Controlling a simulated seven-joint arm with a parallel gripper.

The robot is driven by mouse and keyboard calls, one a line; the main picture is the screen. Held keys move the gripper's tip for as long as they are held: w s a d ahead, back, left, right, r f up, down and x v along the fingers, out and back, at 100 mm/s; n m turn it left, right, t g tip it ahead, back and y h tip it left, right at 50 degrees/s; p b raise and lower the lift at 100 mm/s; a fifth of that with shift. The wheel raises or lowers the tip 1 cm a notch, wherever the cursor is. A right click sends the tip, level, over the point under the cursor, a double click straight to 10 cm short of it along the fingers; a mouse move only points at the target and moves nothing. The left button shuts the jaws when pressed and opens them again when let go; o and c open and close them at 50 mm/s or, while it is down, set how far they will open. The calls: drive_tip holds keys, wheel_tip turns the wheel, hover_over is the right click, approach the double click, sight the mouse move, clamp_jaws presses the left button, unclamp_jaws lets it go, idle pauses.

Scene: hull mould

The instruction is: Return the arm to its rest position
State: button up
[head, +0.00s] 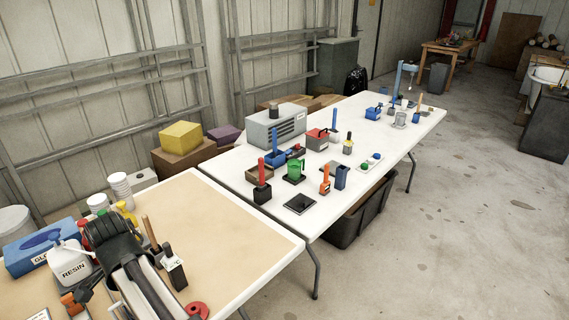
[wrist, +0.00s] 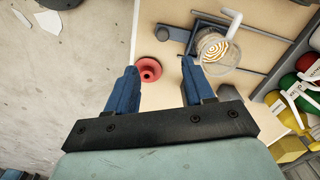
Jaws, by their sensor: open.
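My gripper (wrist: 159,75) shows in the wrist view with its two blue fingers spread apart and nothing between them. A red round piece with a hole (wrist: 148,70) lies on the tan table top beyond the fingers, seen through the gap and apart from them. A red piece (head: 197,309) also shows at the lower edge of the head view, beside my arm. My arm (head: 130,262) reaches over the near tan table (head: 225,235) in the head view. My fingers cannot be made out there.
A clear cup with an orange swirl (wrist: 217,50) stands close to the right finger. A resin jug (head: 75,265) and a blue glove box (head: 40,248) stand left of my arm. The tan table's right part is clear.

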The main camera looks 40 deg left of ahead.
drive_tip(key=w+d+f+m, duration=0.1)
drive_tip(key=w+d+f, duration=0.4)
drive_tip(key=w, duration=0.7)
drive_tip(key=w+d+f, duration=0.4)
drive_tip(key=w+d, duration=0.2)
drive_tip(key=w, duration=0.5)
drive_tip(key=w+d+f+m, duration=0.1)
drive_tip(key=w+d+f, duration=0.4)
drive_tip(key=w, duration=0.7)
drive_tip(key=w+d+f+m, duration=0.1)
drive_tip(key=w+d+f, duration=0.35)
drive_tip(key=d, duration=0.75)
drive_tip(key=w+d+f, duration=0.3)
drive_tip(key=w+d, duration=0.3)
drive_tip(key=d, duration=0.6)
drive_tip(key=w+d+f+m, duration=0.1)
drive_tip(key=w+d+f, duration=0.2)
drive_tip(key=w+d, duration=0.55)
drive_tip(key=s+d+f, duration=0.3)
drive_tip(key=d, duration=0.8)
drive_tip(key=s+d+f, duration=0.2)
drive_tip(key=d, duration=1)
drive_tip(key=s+f+g, duration=0.3)
drive_tip(key=s+f, duration=0.7)
drive_tip(key=s, duration=0.5)
drive_tip(key=s+f+g, duration=0.3)
drive_tip(key=s+f, duration=0.7)
drive_tip(key=s, duration=0.5)
drive_tip(key=shift+f+m+g, duration=0.3)
drive_tip(key=shift+f+g, duration=0.1)
